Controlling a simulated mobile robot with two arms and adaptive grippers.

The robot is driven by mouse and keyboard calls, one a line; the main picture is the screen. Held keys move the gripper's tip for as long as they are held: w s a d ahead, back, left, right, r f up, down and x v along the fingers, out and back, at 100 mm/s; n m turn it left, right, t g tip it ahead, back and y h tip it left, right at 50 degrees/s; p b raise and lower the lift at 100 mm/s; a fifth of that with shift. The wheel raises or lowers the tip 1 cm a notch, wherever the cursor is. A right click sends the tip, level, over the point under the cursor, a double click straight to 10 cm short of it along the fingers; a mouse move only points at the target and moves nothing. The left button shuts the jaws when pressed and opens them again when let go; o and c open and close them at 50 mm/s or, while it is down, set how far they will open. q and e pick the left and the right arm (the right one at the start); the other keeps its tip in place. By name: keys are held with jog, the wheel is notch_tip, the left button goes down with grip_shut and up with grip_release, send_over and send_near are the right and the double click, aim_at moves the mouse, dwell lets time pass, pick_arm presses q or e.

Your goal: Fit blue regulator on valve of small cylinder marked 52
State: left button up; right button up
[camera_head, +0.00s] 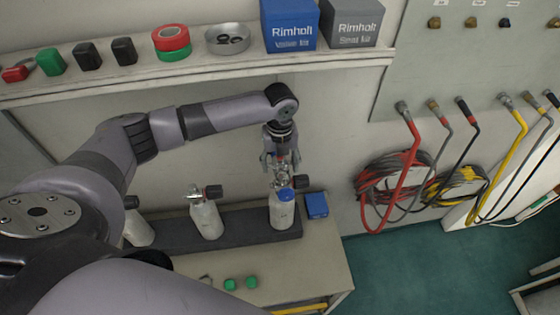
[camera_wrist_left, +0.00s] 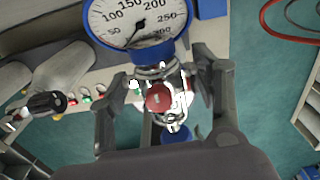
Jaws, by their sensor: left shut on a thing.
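My left gripper (camera_head: 280,160) reaches down over the rightmost small cylinder (camera_head: 283,214), which has a blue shoulder and stands upright in a dark rack. In the left wrist view its fingers (camera_wrist_left: 163,105) are shut around the blue regulator (camera_wrist_left: 150,74), which has a large white-faced gauge (camera_wrist_left: 140,20) and metal fittings; a red knob (camera_wrist_left: 159,97) shows between the fingers. The regulator is at the height of the cylinder's valve; the fingers hide the joint, so I cannot tell whether it is seated. The number on the cylinder is not legible. My right gripper is not in view.
Two other cylinders (camera_head: 206,218) stand left in the same dark rack (camera_head: 244,230). A blue box (camera_head: 316,205) is close on the right. Green caps (camera_head: 230,284) lie in front on the bench. A shelf (camera_head: 200,70) above carries boxes and tape. Hoses (camera_head: 411,150) hang at right.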

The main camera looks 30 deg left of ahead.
pick_arm(q)
jog(key=shift+p, duration=0.35)
dwell(0.4)
jog(key=shift+f, duration=0.75)
jog(key=shift+s, duration=0.1)
dwell(0.8)
jog(key=shift+s+f, duration=0.25)
jog(key=shift+f, duration=0.6)
dwell(0.7)
jog(key=o, duration=1.8)
jog(key=shift+w+a, duration=0.1)
jog(key=shift+w, duration=0.05)
jog(key=shift+o, duration=0.4)
jog(key=shift+r, duration=0.1)
